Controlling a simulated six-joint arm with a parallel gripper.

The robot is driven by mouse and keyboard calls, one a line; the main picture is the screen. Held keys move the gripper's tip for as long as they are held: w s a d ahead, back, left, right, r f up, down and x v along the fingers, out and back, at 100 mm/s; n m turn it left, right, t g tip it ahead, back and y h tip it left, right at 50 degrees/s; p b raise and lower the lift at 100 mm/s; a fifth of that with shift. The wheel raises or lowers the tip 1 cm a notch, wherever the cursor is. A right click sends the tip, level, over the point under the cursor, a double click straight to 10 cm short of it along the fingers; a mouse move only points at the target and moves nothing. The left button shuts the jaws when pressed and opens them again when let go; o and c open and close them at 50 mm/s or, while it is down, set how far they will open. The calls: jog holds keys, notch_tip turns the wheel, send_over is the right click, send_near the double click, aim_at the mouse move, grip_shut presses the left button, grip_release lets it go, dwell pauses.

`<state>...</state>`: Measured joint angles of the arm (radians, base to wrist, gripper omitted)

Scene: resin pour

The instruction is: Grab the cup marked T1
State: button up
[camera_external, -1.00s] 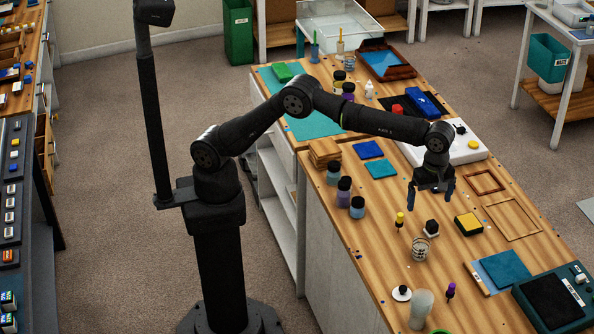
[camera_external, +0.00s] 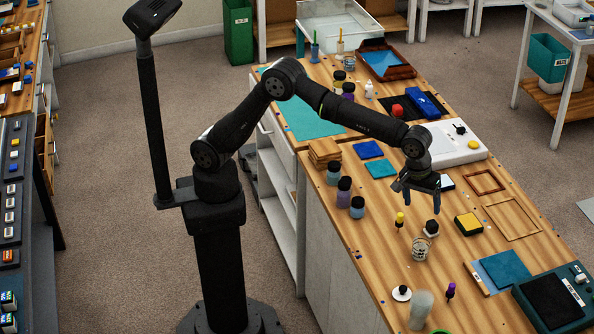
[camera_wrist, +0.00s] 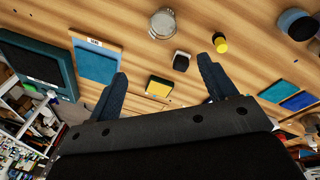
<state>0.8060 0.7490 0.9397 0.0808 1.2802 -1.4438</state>
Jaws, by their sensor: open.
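No T1 mark is readable on any cup. A clear banded cup (camera_external: 419,249) stands upright on the wooden bench; a round cup-like vessel also shows at the top of the wrist view (camera_wrist: 163,24). A taller frosted cup (camera_external: 421,310) stands nearer the bench's front end. My gripper (camera_external: 422,198) is open and empty, above the bench and behind the clear cup in the outside view. In the wrist view its fingers (camera_wrist: 162,68) are spread apart, and the cup lies beyond their tips.
Near the clear cup are a yellow-topped dropper (camera_external: 400,220), a small dark-topped block (camera_external: 431,228) and a yellow-and-black block (camera_external: 468,224). Dark-capped jars (camera_external: 344,192) line the bench's left edge. A teal-framed device (camera_external: 553,299) sits at right front.

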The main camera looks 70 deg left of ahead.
jog(key=s+a+f+m+t, duration=0.1)
jog(key=s+m, duration=0.1)
jog(key=m, duration=0.5)
jog(key=m+h, duration=0.1)
jog(key=m, duration=0.5)
send_near(421, 249)
jog(key=shift+t, duration=0.4)
jog(key=f, duration=0.2)
jog(key=w+a+f, duration=0.1)
jog(key=f, duration=0.1)
jog(key=w+a+f, duration=0.1)
jog(key=f, duration=0.1)
jog(key=shift+w+a+f, duration=0.1)
jog(key=shift+w+f, duration=0.15)
jog(key=shift+f, duration=0.1)
jog(key=shift+d+x, duration=0.15)
jog(key=shift+x, duration=1.15)
jog(key=shift+d+x, duration=0.1)
jog(key=shift+x, duration=1.2)
jog(key=c, duration=1.1)
